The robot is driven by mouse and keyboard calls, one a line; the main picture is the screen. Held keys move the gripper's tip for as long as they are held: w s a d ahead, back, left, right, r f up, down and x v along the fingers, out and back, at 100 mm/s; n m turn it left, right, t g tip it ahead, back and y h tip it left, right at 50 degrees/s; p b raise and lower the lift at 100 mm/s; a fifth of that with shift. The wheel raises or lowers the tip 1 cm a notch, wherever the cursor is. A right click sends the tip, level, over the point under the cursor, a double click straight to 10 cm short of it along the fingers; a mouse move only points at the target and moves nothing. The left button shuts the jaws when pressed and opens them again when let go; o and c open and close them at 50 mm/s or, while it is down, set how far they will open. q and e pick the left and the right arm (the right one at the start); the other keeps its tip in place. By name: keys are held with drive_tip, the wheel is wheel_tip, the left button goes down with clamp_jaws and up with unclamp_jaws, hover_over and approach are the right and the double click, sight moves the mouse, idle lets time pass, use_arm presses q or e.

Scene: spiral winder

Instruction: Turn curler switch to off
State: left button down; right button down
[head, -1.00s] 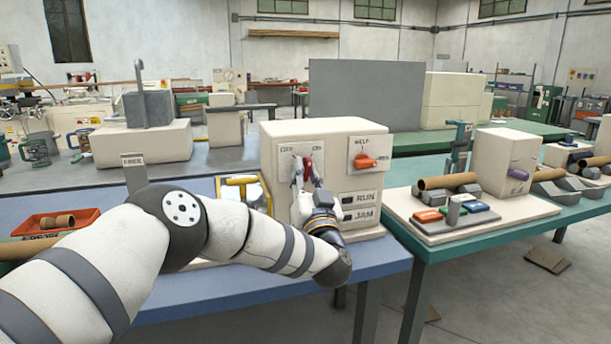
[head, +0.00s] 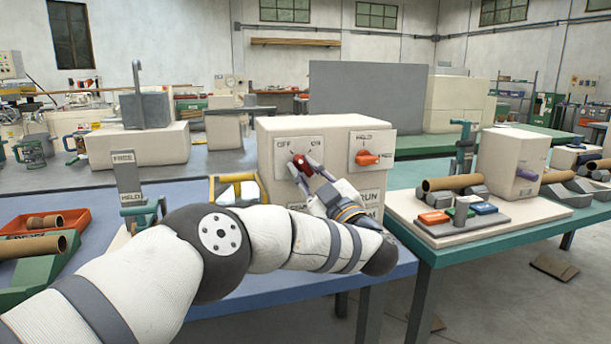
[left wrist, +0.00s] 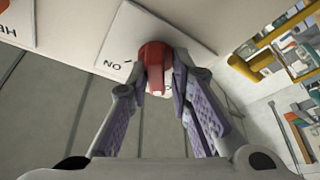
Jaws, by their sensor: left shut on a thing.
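The curler switch is a red knob (head: 302,163) on a pale plate (head: 318,140) on the front of a cream box. The plate reads OFF at upper left and ON at upper right. My left gripper (head: 300,167) comes from the lower right, leaning to the upper left, and its fingers are shut on the red knob. I cannot tell exactly where the knob points. My right gripper is not in view.
An orange knob (head: 368,158) is on a second plate to the right. My forearm covers part of the RUN and JAM labels below. A yellow-framed item (head: 236,188) stands left of the cream box (head: 300,122). A red tray (head: 45,222) with tubes lies at far left.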

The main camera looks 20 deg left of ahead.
use_arm(q)
drive_tip(key=shift+w+d+r+n, duration=0.1)
drive_tip(key=shift+d+r+n, duration=0.2)
drive_tip(key=shift+n, duration=0.4)
drive_tip(key=shift+a+r+n+g, duration=0.1)
drive_tip(key=shift+r+n+g, duration=0.2)
drive_tip(key=shift+g, duration=0.1)
drive_tip(key=c, duration=1.6)
unclamp_jaws()
drive_tip(key=shift+w+f, duration=0.1)
drive_tip(key=shift+f, duration=0.3)
drive_tip(key=v, duration=1.2)
drive_tip(key=shift+f, duration=0.15)
